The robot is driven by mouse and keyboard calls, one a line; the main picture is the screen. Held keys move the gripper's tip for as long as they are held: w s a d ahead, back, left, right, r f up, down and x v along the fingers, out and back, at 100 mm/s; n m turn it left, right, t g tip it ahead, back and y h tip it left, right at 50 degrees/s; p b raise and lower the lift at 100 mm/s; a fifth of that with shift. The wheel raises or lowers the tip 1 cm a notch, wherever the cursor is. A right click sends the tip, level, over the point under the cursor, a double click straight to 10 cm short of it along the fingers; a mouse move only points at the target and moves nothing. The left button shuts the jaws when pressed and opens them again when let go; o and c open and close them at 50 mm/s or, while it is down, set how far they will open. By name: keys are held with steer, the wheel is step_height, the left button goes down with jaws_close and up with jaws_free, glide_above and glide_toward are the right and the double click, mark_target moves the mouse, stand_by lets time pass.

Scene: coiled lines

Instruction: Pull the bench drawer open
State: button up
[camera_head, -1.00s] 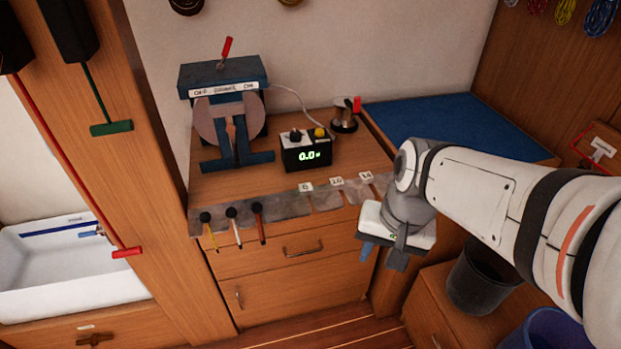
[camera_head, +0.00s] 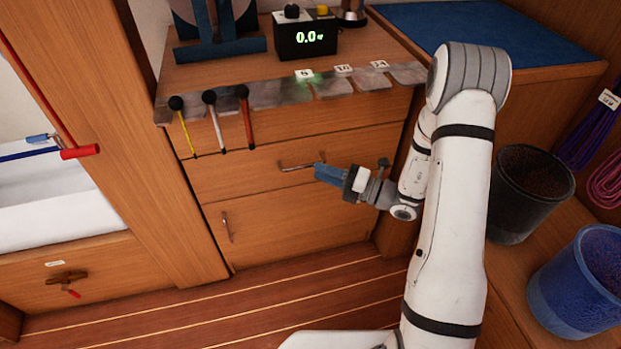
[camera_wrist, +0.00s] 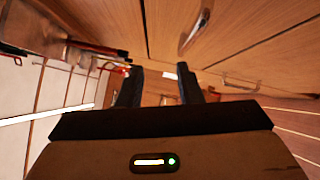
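The bench drawer (camera_head: 235,180) is the wooden front below the bench top's edge, and it looks shut, flush with the bench. Its metal bar handle (camera_head: 297,166) lies across the middle of the front. It also shows as the handle (camera_wrist: 195,30) at the top of the wrist view. My gripper (camera_head: 320,173) is in front of the drawer, with its blue fingers pointing left, close to the handle's right end. In the wrist view, my gripper (camera_wrist: 159,80) has its two dark fingers apart with nothing between them. The handle is outside the fingers there.
A cupboard door with an upright handle (camera_head: 227,227) is below the drawer. Yellow, white and red rods (camera_head: 247,118) hang from the bench edge, left of the handle. A black bin (camera_head: 515,215) and a blue bin (camera_head: 570,290) stand at right. The striped floor (camera_head: 200,310) is clear.

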mark_target(305, 165)
step_height(305, 165, down, 4)
steer(key=w+d+m+t, duration=0.1)
steer(key=w+m+t, duration=0.1)
steer(key=m+t, duration=0.1)
steer(key=shift+h, duration=0.3)
steer(key=b+x, duration=0.2)
steer(key=x, duration=0.5)
steer(key=shift+a+r, duration=0.1)
steer(key=shift+r, duration=0.1)
jaws_close()
